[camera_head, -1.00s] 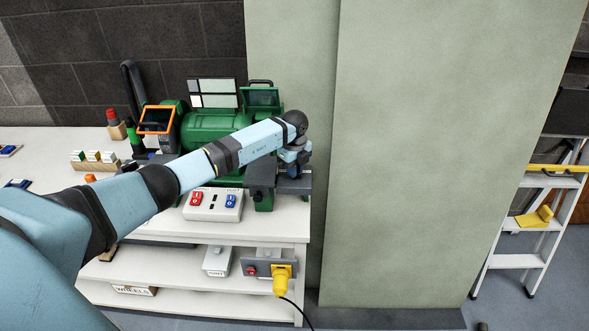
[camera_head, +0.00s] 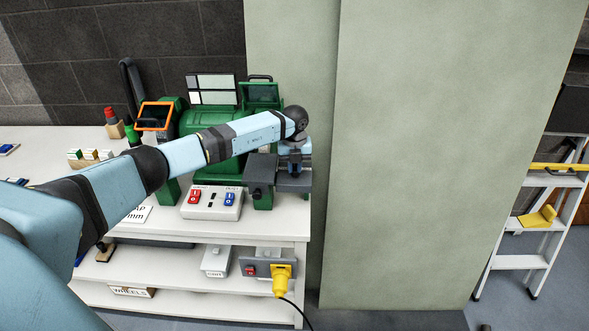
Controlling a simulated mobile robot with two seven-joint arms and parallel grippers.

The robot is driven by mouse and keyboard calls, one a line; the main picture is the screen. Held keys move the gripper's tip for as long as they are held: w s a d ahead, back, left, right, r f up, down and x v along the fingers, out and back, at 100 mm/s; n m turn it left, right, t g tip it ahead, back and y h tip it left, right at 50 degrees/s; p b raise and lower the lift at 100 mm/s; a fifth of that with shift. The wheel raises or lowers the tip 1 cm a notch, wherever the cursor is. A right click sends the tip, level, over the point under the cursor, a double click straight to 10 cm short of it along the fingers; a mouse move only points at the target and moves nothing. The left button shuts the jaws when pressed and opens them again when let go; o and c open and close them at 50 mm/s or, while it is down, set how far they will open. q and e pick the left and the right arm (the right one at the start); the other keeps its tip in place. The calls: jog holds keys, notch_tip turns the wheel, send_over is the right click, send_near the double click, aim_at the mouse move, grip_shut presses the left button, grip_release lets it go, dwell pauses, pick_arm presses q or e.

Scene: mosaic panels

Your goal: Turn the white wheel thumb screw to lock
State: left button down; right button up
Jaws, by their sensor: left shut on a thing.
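A green bench grinder (camera_head: 205,125) stands at the right end of the white bench. Dark grey rests (camera_head: 290,183) stick out at its right front, with a black knob (camera_head: 257,192) on the front of the nearer block. My left arm reaches across in front of the machine. My left gripper (camera_head: 296,162) points down at the grinder's right end, just over the rear rest. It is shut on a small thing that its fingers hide. I cannot make out the white wheel or its thumb screw; the arm and gripper cover that area. My right gripper is out of view.
A switch box (camera_head: 212,203) with red and blue switches sits before the grinder. A yellow plug (camera_head: 282,280) is on the lower shelf. A pale green pillar (camera_head: 440,150) stands close to the right. A stepladder (camera_head: 535,225) is further right.

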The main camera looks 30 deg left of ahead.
aim_at(294, 167)
pick_arm(q)
jog(key=m+b, duration=0.2)
jog(key=m, duration=0.3)
jog(key=shift+m, duration=0.3)
jog(key=shift+m+b, duration=0.8)
jog(key=shift+m, duration=1.5)
jog(key=c, duration=1.1)
grip_release()
jog(key=shift+r, duration=0.1)
notch_tip(294, 167, up, 14)
jog(key=shift+f+b, duration=0.15)
jog(key=shift+b, duration=0.25)
